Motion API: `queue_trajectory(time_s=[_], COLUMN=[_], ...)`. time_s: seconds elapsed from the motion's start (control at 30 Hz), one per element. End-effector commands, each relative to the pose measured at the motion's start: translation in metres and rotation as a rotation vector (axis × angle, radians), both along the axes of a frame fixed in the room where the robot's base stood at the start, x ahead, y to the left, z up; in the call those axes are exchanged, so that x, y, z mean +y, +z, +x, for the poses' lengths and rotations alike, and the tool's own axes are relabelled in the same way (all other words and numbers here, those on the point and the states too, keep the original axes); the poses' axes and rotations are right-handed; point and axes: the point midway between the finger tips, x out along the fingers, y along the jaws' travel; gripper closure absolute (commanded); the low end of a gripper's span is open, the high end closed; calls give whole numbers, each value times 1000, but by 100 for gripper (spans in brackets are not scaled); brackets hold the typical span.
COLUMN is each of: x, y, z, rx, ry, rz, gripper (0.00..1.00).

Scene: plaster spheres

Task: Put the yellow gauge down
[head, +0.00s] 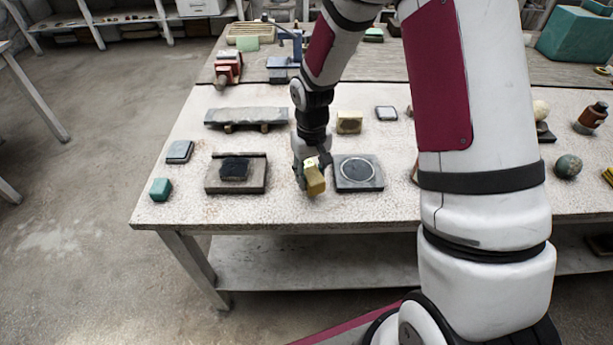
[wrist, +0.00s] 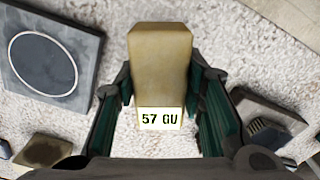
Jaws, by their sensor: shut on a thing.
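The yellow gauge (head: 315,181) is a block with a pale label. In the wrist view the gauge (wrist: 160,65) stands between the fingers, and its label reads "57 GU". My gripper (head: 312,167) is shut on it, with the green-lined fingers (wrist: 160,110) on either side. In the head view the gauge is at the table's front part, just left of a dark square plate with a ring (head: 357,172). The ringed plate also shows at the upper left of the wrist view (wrist: 50,45). I cannot tell whether the gauge touches the table.
A dark tray-like block (head: 236,187) lies left of my gripper. A yellowish block (head: 349,122) and a stone slab (head: 246,116) are behind. Pale table (head: 290,208) shows between the tray and the plate.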

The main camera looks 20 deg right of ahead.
Motion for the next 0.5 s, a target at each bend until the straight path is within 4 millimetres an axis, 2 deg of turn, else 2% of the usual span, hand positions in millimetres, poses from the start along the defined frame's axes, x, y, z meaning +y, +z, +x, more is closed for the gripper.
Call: queue_trajectory(time_s=[0.1,0.3,0.5], x=[1,2,2], y=[-1,-3,-32], z=[16,31,28], rx=[-1,-1,3], ry=[1,1,0], rz=[0,0,0], gripper=[86,86,86])
